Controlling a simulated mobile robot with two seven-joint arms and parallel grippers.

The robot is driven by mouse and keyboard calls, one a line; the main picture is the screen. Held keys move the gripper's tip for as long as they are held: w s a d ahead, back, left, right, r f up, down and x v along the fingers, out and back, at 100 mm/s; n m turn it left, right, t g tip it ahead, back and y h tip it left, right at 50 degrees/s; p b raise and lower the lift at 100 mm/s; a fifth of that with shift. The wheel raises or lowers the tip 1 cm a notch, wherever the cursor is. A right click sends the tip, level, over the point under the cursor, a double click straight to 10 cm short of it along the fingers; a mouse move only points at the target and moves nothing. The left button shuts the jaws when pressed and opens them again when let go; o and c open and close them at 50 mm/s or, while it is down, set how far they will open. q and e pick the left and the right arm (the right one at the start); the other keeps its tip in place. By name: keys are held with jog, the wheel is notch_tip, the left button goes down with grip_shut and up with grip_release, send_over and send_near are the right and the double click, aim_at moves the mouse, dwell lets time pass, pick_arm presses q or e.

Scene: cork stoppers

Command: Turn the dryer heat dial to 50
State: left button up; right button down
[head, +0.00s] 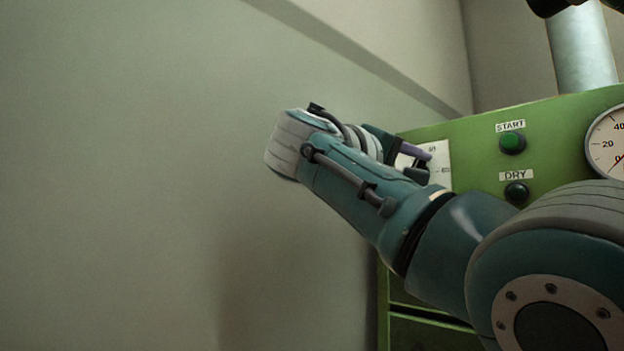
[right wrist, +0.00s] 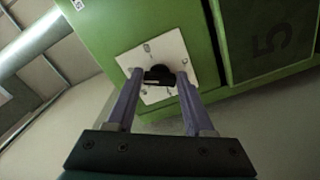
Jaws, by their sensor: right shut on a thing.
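The heat dial is a black knob (right wrist: 158,75) on a white scale plate (right wrist: 172,48) on the green dryer (right wrist: 100,30). In the right wrist view my right gripper (right wrist: 157,82) has its two purple fingers on either side of the knob, shut on it. In the head view my right arm comes in from the right, and its gripper (head: 416,160) is at the scale plate (head: 437,172). The wrist hides most of the plate there, and the knob's pointer setting cannot be read. My left gripper is not in view.
The dryer panel (head: 470,150) also carries a green START button (head: 512,142), a dark DRY button (head: 516,192) and a round gauge (head: 607,143) to the right. A metal pipe (head: 582,50) rises behind. The wall area at left is clear.

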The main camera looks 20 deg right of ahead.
dwell(0.3)
jog(key=shift+c, duration=1.4)
grip_release()
jog(key=v, duration=1)
jog(key=shift+b, duration=0.45)
jog(key=shift+d+f, duration=0.1)
